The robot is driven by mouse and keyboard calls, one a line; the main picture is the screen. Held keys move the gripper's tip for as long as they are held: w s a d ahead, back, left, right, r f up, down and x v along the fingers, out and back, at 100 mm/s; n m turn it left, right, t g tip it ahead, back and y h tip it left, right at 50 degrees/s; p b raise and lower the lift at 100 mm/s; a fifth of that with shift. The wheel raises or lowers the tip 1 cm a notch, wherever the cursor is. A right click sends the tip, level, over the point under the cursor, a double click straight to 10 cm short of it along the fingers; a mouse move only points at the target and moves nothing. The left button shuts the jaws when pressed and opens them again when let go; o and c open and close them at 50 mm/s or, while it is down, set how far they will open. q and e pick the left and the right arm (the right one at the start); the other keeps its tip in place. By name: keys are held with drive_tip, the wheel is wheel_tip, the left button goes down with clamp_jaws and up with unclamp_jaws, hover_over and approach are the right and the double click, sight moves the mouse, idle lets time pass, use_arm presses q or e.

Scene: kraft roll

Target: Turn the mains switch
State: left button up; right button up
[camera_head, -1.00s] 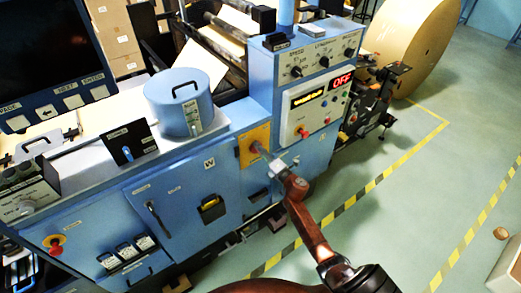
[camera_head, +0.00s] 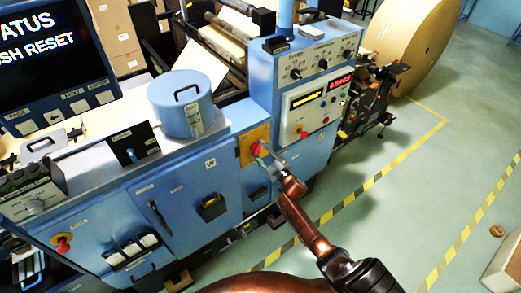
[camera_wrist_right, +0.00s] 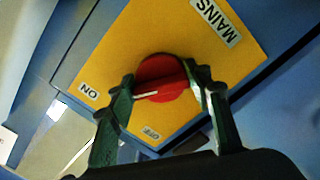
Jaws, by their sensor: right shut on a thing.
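The mains switch is a round red knob (camera_wrist_right: 165,80) with a white pointer line, on a yellow plate (camera_wrist_right: 110,60) marked MAINS, ON and OFF. In the right wrist view the pointer line faces left, towards the ON side. My right gripper (camera_wrist_right: 168,82) is shut on the knob, one finger on each side. In the head view the red knob (camera_head: 258,149) shows at the tip of my right arm, on the yellow plate (camera_head: 246,154) of the blue cabinet. My left gripper is not in view.
A screen (camera_head: 50,50) at upper left shows white text, including "RESET". A red display (camera_head: 341,82) is lit on the control panel above the switch. A red stop button (camera_head: 63,245) is at lower left. The floor at right is open, with striped tape (camera_head: 395,165).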

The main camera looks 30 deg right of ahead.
drive_tip(key=shift+f+m+p, duration=0.1)
drive_tip(key=shift+m+p, duration=0.3)
drive_tip(key=shift+m, duration=0.8)
drive_tip(key=o, duration=1.1)
drive_tip(key=shift+o, duration=0.3)
drive_tip(key=s, duration=1.2)
drive_tip(key=shift+d, duration=0.45)
